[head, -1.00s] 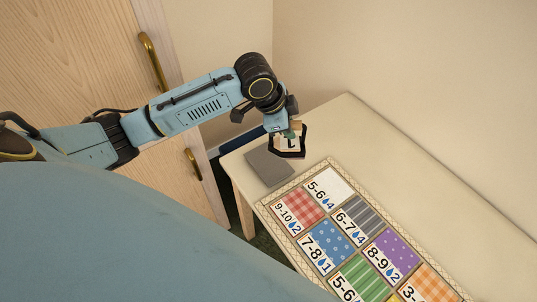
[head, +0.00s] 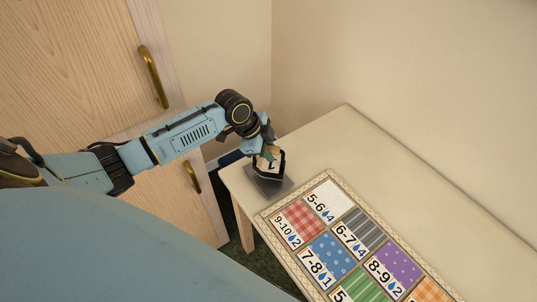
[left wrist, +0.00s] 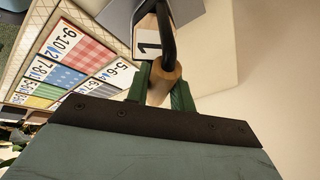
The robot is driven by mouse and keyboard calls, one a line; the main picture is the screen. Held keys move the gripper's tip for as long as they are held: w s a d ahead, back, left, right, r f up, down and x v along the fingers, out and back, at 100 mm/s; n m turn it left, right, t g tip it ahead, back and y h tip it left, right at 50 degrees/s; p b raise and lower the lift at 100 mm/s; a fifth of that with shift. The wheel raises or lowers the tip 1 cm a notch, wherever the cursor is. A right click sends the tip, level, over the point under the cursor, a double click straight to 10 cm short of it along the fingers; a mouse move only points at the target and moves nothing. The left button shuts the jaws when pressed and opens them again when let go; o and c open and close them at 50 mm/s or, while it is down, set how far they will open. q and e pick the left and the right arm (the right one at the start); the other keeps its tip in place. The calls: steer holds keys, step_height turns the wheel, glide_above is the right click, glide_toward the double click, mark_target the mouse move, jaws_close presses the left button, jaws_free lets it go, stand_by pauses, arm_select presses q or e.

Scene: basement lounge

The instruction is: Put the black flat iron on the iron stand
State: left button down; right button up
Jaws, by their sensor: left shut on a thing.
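My left gripper (head: 266,143) is shut on the wooden handle (left wrist: 163,82) of the black flat iron (head: 268,173), with a green finger on each side of it in the left wrist view. A cream label with a 1 (left wrist: 147,46) shows by the iron's dark handle frame. The grey square iron stand (head: 283,187) lies at the table's near left corner, and part of it shows at the top of the left wrist view (left wrist: 117,18). The iron is over the stand and covers part of it. I cannot tell whether they touch. My right gripper is not in view.
A patterned board of numbered cloth squares (head: 328,232) lies on the pale table (head: 345,135), just right of the stand. The table behind is bare up to the wall. A wooden door with brass handles (head: 152,77) stands at the left.

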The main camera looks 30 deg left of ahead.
arm_select(q)
steer(key=shift+f, duration=1)
steer(key=shift+f, duration=0.15)
steer(key=c, duration=1.2)
jaws_free()
steer(key=p+v, duration=0.1)
steer(key=v, duration=1.1)
steer(key=shift+d, duration=0.1)
